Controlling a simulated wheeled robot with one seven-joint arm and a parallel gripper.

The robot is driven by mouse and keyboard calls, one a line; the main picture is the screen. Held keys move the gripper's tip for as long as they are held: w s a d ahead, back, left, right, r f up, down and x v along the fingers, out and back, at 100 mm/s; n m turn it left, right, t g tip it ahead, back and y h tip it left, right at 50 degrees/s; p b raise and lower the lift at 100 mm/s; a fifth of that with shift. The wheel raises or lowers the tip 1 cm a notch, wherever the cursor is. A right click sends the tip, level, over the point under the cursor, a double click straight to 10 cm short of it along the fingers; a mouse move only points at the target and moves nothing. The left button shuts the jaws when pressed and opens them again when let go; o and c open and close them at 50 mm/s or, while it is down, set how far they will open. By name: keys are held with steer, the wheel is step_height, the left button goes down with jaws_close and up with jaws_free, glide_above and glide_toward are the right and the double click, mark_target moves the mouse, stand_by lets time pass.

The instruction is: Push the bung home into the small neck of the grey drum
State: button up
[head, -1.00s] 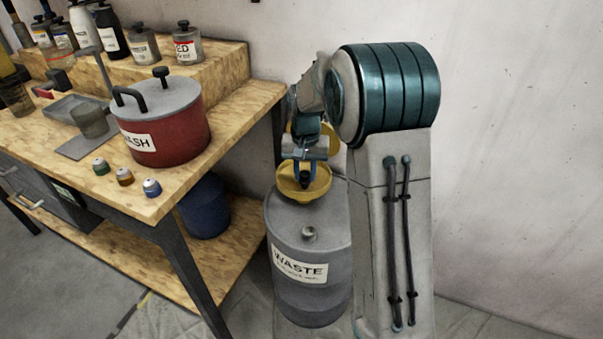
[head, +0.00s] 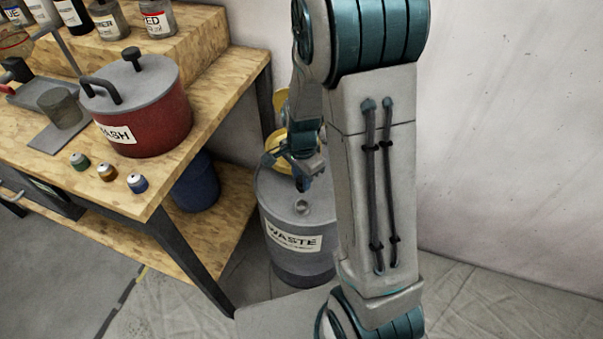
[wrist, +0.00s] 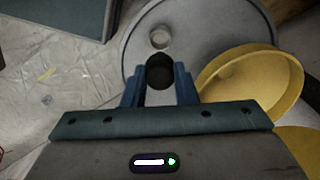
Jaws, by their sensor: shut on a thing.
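The grey drum (head: 287,222) with a WASTE label stands on the floor right of the bench. Its small neck (head: 301,207) is a short pale ring on the near part of the lid; it also shows in the wrist view (wrist: 160,37), uncovered. My gripper (head: 302,184) is over the lid, a little behind and above the neck in the head view. In the wrist view its blue fingers are shut on a dark round bung (wrist: 160,71), which appears just below the neck in the picture, apart from it. The bung cannot be made out in the head view.
A yellow funnel (wrist: 250,84) sits on the drum lid, close to the right finger in the wrist view. The wooden bench (head: 160,195) with a red WASH pot (head: 150,115) stands left. A blue bin (head: 196,187) is on its lower shelf.

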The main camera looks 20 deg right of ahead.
mark_target(302, 191)
stand_by(0.4)
steer(key=shift+f+b, duration=2.15)
steer(key=shift+f, duration=0.75)
steer(key=shift+f+b, duration=1)
steer(key=shift+f, duration=0.6)
steer(key=o, duration=1.1)
steer(key=shift+r, duration=0.1)
step_height(302, 191, up, 14)
steer(key=p, duration=0.3)
steer(key=s+r+n+t+p, duration=0.1)
steer(key=s+r+n+p, duration=0.2)
steer(key=r, duration=0.4)
steer(key=s+r+n+t+p, duration=0.1)
steer(key=s+r+n+p, duration=0.3)
steer(key=s+r+n, duration=0.1)
steer(key=s+r+n+p, duration=0.4)
steer(key=s+r+n, duration=0.1)
steer(key=r, duration=0.4)
steer(key=shift+s+t, duration=0.4)
